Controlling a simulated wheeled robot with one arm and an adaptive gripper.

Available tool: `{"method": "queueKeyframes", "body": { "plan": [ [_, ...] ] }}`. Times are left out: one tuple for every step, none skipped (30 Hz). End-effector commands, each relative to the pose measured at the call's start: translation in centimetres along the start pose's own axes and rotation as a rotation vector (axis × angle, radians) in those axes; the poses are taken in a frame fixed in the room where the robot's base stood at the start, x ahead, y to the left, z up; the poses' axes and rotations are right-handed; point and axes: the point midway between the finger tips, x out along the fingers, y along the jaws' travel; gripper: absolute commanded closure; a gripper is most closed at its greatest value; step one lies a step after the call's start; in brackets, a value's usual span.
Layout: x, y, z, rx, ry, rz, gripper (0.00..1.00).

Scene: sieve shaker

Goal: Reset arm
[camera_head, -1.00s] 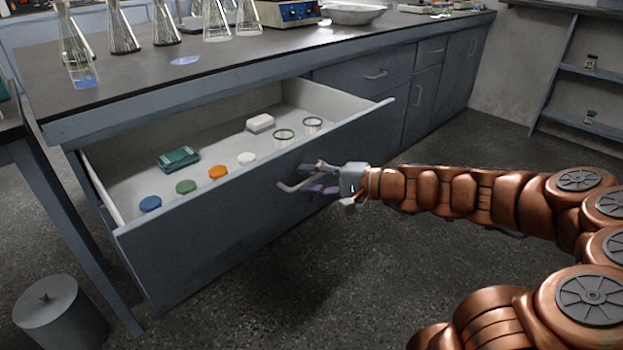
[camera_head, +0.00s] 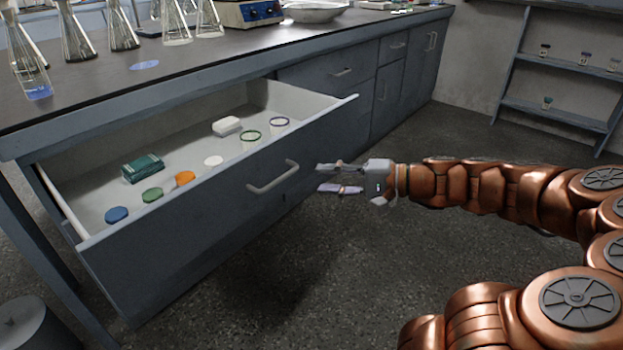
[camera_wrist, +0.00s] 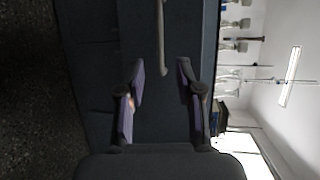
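My gripper (camera_head: 330,178) is open and empty, to the right of the open drawer (camera_head: 180,250) in the head view. It is apart from the drawer's grey bar handle (camera_head: 273,177). In the wrist view, the two fingers of my gripper (camera_wrist: 160,82) are spread apart, and the handle (camera_wrist: 162,40) stands ahead of them with its end near the gap. My copper arm reaches in from the right.
The drawer holds a green box (camera_head: 143,168), a white block (camera_head: 227,125), several coloured lids and two jars (camera_head: 251,139). Glass flasks (camera_head: 76,32) stand on the counter (camera_head: 200,60). Wall shelves (camera_head: 555,110) are at the right. The floor below my gripper is clear.

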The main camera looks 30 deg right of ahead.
Motion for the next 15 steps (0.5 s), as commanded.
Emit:
{"method": "queueKeyframes", "body": {
  "plan": [
    [-0.44, 0.0, -0.02, 0.0, 0.001, 0.0, 0.64],
    [-0.63, 0.0, 0.0, 0.001, 0.001, 0.0, 0.64],
    [-0.83, 0.0, 0.0, 0.001, 0.001, 0.0, 0.64],
    [-0.95, 0.01, 0.01, 0.001, 0.001, 0.0, 0.64],
    [-1.04, 0.01, 0.02, 0.002, 0.001, 0.0, 0.64],
    [-1.12, 0.02, 0.03, 0.002, 0.001, 0.0, 0.64],
    [-1.15, 0.02, 0.03, 0.002, 0.0, 0.0, 0.64],
    [-1.16, 0.02, 0.04, 0.002, 0.0, 0.001, 0.64],
    [-1.16, 0.02, 0.05, 0.002, 0.0, 0.001, 0.64],
    [-1.16, 0.02, 0.05, 0.002, 0.0, 0.001, 0.64],
    [-1.15, 0.02, 0.05, 0.002, 0.0, 0.001, 0.64],
    [-1.14, 0.02, 0.06, 0.002, -0.001, 0.001, 0.64],
    [-1.14, 0.02, 0.06, 0.001, -0.001, 0.001, 0.64],
    [-1.14, 0.02, 0.06, 0.001, -0.001, 0.001, 0.64],
    [-1.13, 0.02, 0.06, 0.001, -0.001, 0.001, 0.64]
  ]
}}
